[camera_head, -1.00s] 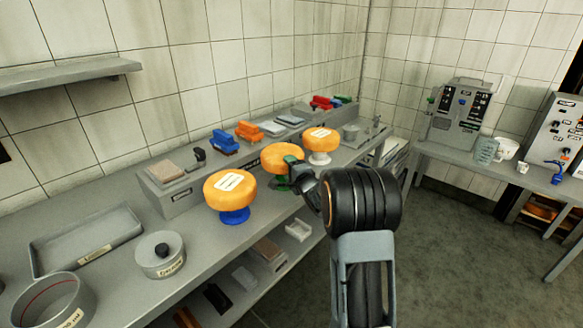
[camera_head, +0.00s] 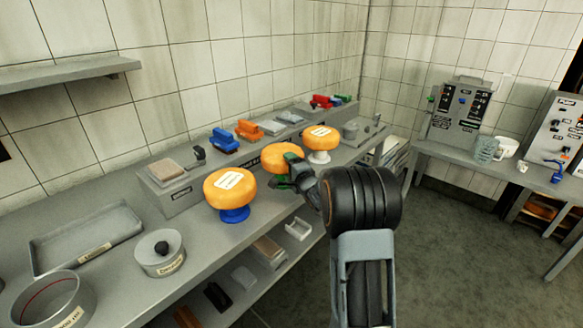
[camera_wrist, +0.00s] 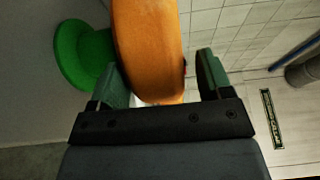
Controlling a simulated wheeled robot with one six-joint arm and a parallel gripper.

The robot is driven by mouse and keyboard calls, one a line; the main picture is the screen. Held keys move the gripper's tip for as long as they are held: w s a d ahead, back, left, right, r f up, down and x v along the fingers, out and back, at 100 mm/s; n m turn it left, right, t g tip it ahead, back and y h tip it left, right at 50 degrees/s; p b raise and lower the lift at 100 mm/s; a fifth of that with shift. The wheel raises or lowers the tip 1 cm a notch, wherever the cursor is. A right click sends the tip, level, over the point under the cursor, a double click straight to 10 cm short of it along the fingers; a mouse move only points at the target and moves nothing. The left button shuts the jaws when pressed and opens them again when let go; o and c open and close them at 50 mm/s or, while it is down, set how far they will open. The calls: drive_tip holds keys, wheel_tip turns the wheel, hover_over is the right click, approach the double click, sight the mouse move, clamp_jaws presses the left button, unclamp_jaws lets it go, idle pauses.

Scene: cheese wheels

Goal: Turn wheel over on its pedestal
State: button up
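An orange cheese wheel (camera_head: 275,155) with no label on its visible top sits on the middle pedestal. In the wrist view the wheel (camera_wrist: 148,45) shows edge-on, and its green pedestal (camera_wrist: 75,55) shows at the left. In the head view my gripper hides most of that pedestal. My gripper (camera_head: 287,170) is at the wheel's near right side. Its green fingers (camera_wrist: 163,75) are open around the wheel's rim. The left finger is close to the face on the pedestal side; I cannot tell whether it touches. A gap shows between the wheel and the right finger.
A labelled wheel (camera_head: 230,185) on a blue pedestal (camera_head: 235,215) stands to the left, and another labelled wheel (camera_head: 320,136) on a white pedestal (camera_head: 318,157) stands to the right, both close by.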

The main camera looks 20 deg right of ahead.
drive_tip(key=shift+o, duration=1.3)
drive_tip(key=shift+f, duration=0.35)
drive_tip(key=s, duration=1.4)
drive_tip(key=s+d+f+n+g+h, duration=0.45)
drive_tip(key=s+f+n+g, duration=0.3)
drive_tip(key=g, duration=0.25)
drive_tip(key=s+a+r+n+g+y+p, duration=0.1)
drive_tip(key=s+a+r+n+g+p, duration=0.1)
drive_tip(key=s+a+r+n, duration=0.3)
drive_tip(key=s+a+r+n+g+y+p, duration=0.2)
drive_tip(key=s+a+r+n+p, duration=0.2)
drive_tip(key=a, duration=0.9)
drive_tip(key=s+r+n, duration=0.1)
drive_tip(key=s+r, duration=0.2)
drive_tip(key=s, duration=0.1)
drive_tip(key=shift+s+a, duration=0.15)
drive_tip(key=shift+a, duration=0.25)
